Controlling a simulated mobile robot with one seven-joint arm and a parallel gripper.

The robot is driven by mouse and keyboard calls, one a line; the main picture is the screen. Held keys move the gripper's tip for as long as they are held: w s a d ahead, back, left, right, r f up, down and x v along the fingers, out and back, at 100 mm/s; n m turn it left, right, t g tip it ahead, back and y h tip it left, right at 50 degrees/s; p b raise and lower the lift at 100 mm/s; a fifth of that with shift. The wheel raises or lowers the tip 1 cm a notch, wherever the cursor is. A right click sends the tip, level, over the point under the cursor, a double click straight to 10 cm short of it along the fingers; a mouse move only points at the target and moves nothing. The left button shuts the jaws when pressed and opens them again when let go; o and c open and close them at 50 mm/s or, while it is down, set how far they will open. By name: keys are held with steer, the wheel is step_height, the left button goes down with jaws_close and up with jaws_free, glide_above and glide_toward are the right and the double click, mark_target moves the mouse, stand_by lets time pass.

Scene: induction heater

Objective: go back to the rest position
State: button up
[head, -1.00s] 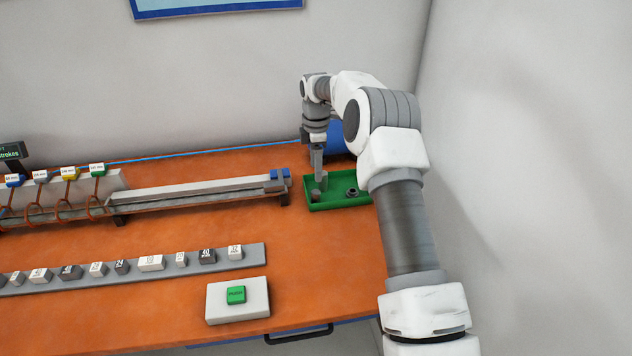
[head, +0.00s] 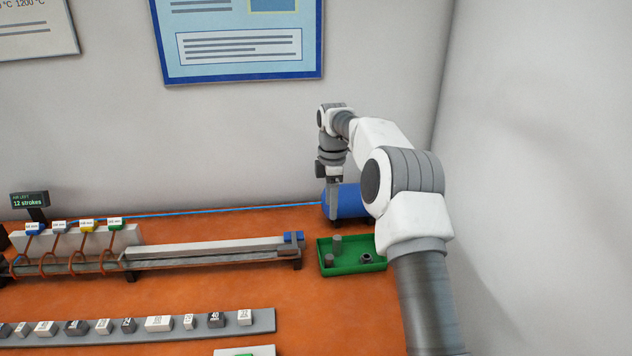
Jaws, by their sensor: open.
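My gripper (head: 333,212) hangs pointing down above the back left part of the green tray (head: 352,269). It is open, and I see nothing between its fingers. Several small grey metal pieces stand in the tray: one at the back (head: 337,243), one at the left (head: 329,260) and a ring-like one at the right (head: 366,258). The gripper is above these pieces and apart from them. My arm reaches in from the lower right.
A long rail (head: 205,254) with copper coils (head: 107,247) runs left of the tray. Labelled blocks (head: 159,323) sit on a grey strip in front. A wall is close on the right.

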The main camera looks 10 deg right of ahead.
steer(key=s+a+r+m+t, duration=0.1)
steer(key=s+r+m+t, duration=0.2)
steer(key=s+r+m, duration=1)
steer(key=s+d+m+t, duration=0.1)
steer(key=s+m, duration=0.3)
steer(key=s, duration=2.5)
steer(key=shift+f+m+t, duration=0.3)
steer(key=shift+m+t, duration=0.1)
steer(key=shift+t, duration=0.4)
